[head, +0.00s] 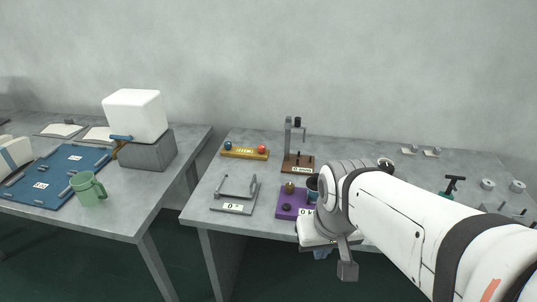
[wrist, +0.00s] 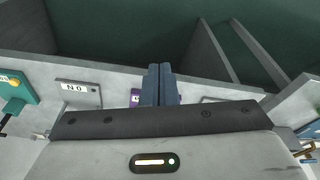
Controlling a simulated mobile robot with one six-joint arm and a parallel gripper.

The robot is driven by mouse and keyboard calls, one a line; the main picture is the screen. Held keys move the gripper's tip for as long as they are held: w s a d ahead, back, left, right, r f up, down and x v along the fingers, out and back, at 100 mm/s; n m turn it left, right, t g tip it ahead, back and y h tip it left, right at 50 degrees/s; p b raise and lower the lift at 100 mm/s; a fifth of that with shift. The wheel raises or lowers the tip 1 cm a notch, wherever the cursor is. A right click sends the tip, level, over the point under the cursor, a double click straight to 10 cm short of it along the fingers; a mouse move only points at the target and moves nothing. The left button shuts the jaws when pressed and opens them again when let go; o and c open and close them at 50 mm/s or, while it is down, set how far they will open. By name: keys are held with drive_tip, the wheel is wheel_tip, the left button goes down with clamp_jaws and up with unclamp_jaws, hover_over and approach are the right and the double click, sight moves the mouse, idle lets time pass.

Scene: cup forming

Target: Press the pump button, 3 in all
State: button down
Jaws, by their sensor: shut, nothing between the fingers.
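The teal device with a black T-shaped top (head: 452,187) stands on the right table, partly behind my arm; it looks like a pump, but I cannot tell surely. In the wrist view a teal block (wrist: 16,88) with a yellow spot lies at the left edge. A purple base (head: 288,212) with a brass knob (head: 289,187) and a small black knob (head: 286,207) stands left of my arm, its right side hidden. My gripper (head: 347,270) is low at the table's front edge, apart from both devices. In the wrist view its fingers (wrist: 160,85) are together and empty.
A dark cup (head: 312,186) is close by my wrist. The left table holds a green mug (head: 88,188) and blue tray (head: 45,200).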

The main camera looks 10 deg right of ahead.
drive_tip(key=shift+s+a, duration=0.1)
drive_tip(key=w+d+r+n+t+h+p, duration=0.1)
drive_tip(key=w+d+n+t+h+p, duration=0.2)
drive_tip(key=w, duration=0.6)
drive_tip(key=n+t+y+p, duration=0.3)
drive_tip(key=n+y+p, duration=0.35)
drive_tip(key=n, duration=0.45)
hover_over(287, 207)
wheel_tip(287, 207, down, 4)
drive_tip(key=f, duration=0.1)
drive_tip(key=shift+s+d+r+b, duration=0.25)
drive_tip(key=shift+d+b, duration=0.05)
drive_tip(key=shift+b, duration=0.2)
wheel_tip(287, 207, down, 8)
drive_tip(key=b, duration=0.8)
drive_tip(key=shift+f+b, duration=0.3)
drive_tip(key=shift+f, duration=0.1)
